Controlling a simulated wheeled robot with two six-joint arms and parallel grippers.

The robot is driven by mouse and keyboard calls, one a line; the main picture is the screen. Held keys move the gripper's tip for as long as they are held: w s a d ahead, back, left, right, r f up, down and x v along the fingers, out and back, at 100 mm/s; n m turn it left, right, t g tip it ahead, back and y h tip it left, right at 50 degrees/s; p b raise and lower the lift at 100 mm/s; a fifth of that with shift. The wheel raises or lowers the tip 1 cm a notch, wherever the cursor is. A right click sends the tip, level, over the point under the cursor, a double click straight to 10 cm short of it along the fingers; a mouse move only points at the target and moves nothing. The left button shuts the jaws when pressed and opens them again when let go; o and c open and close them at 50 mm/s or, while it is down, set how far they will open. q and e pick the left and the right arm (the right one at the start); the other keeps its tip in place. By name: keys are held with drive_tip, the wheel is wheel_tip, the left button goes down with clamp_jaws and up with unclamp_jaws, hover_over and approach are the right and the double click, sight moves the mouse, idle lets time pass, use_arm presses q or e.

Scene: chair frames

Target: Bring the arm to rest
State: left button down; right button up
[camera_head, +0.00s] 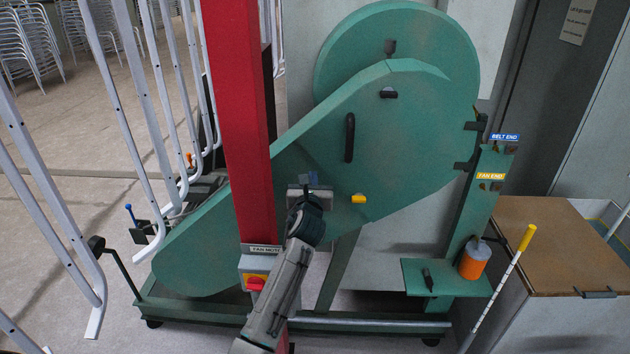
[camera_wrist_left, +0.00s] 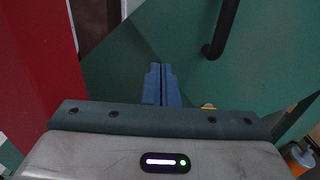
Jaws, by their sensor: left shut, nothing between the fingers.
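My left arm reaches up from the bottom middle of the head view. Its gripper (camera_head: 312,180) is in front of the big green machine guard (camera_head: 400,130), just right of the red post (camera_head: 236,120). In the left wrist view the two blue fingers (camera_wrist_left: 161,84) are together, with nothing between them. The green guard (camera_wrist_left: 265,60) lies behind them and the red post (camera_wrist_left: 35,70) is at left. I cannot tell how far the fingertips are from the guard. My right gripper is in neither view.
A black handle (camera_head: 349,137) and a yellow knob (camera_head: 358,199) are on the guard near the gripper. A red switch (camera_head: 256,283) is low on the post. White bent tubes (camera_head: 150,120) hang at left. An orange container (camera_head: 475,259) stands on the green shelf (camera_head: 425,278) at right.

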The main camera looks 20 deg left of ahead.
use_arm(q)
drive_tip(key=s+f+n+g+h, duration=0.1)
drive_tip(key=s+f+n+g, duration=0.3)
drive_tip(key=s+f+n, duration=0.6)
drive_tip(key=s+f+n+g+h, duration=0.1)
drive_tip(key=s+f+n+g, duration=0.2)
drive_tip(key=s+f+n, duration=0.7)
drive_tip(key=s+d+n+g+h, duration=0.25)
drive_tip(key=s+n, duration=0.35)
drive_tip(key=s, duration=0.8)
drive_tip(key=s+d+n+g+h, duration=0.15)
drive_tip(key=s+n+g, duration=0.3)
drive_tip(key=s, duration=0.95)
wheel_tip(320, 180, down, 34)
drive_tip(key=a+b, duration=0.3)
drive_tip(key=s+f+n+g+b, duration=0.1)
drive_tip(key=s+f+b, duration=0.2)
drive_tip(key=s+f, duration=1.5)
wheel_tip(320, 180, down, 4)
drive_tip(key=shift+s+a+r+g+y, duration=0.2)
drive_tip(key=shift+s+a+g+y, duration=0.1)
drive_tip(key=shift+a+g, duration=0.1)
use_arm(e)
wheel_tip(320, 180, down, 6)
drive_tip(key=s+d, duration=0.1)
